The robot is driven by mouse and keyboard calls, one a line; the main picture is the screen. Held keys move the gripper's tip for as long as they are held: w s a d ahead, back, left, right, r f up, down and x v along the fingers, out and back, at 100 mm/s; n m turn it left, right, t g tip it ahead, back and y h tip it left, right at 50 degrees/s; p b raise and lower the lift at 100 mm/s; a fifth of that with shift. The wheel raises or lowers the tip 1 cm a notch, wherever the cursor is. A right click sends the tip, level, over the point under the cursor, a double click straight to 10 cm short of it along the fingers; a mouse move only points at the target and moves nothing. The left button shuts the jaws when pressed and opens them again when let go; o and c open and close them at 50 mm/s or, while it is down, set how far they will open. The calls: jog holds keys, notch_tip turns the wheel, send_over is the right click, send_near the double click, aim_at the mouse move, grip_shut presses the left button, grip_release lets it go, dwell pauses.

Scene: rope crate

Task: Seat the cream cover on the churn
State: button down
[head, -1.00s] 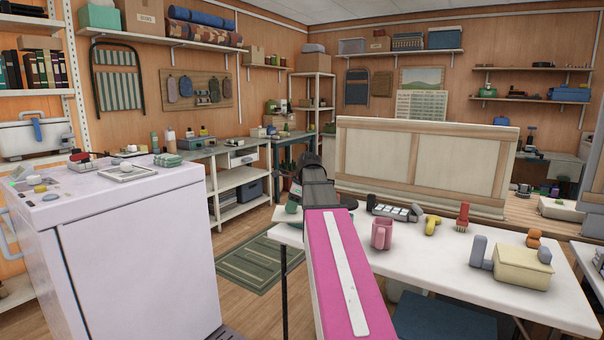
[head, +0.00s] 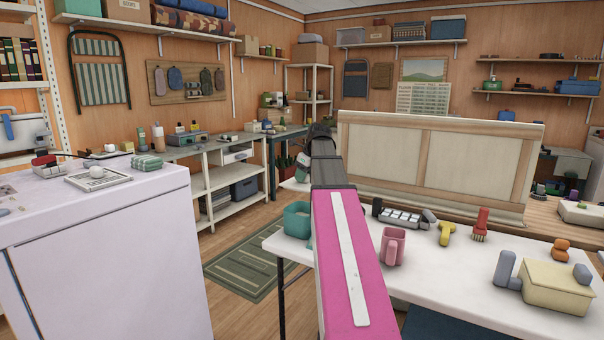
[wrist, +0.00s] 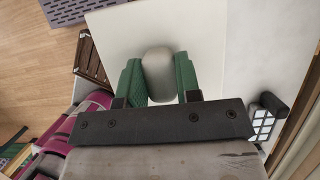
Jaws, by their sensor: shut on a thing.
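In the wrist view, my gripper (wrist: 159,78) has its two green fingers shut on a pale grey-cream rounded piece (wrist: 158,70). It is held above a pale surface. Whether this piece is the cream cover or part of it, I cannot tell. A teal container (head: 297,220) stands at the table's left corner, partly behind my arm. I cannot identify the churn for certain.
A pink mug (head: 393,247), a keypad-like device (head: 400,216), a yellow piece (head: 446,232) and a red brush (head: 480,224) stand on the table. A large cream panel (head: 465,165) rises behind it. A white cabinet (head: 110,260) is at left, with open floor between.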

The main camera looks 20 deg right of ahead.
jog(key=shift+f, duration=0.1)
dwell(0.3)
jog(key=shift+f, duration=2.4)
jog(key=shift+f, duration=0.2)
jog(key=shift+f, duration=1.5)
jog(key=shift+f, duration=0.8)
jog(key=c, duration=0.7)
grip_release()
jog(key=shift+c, duration=0.2)
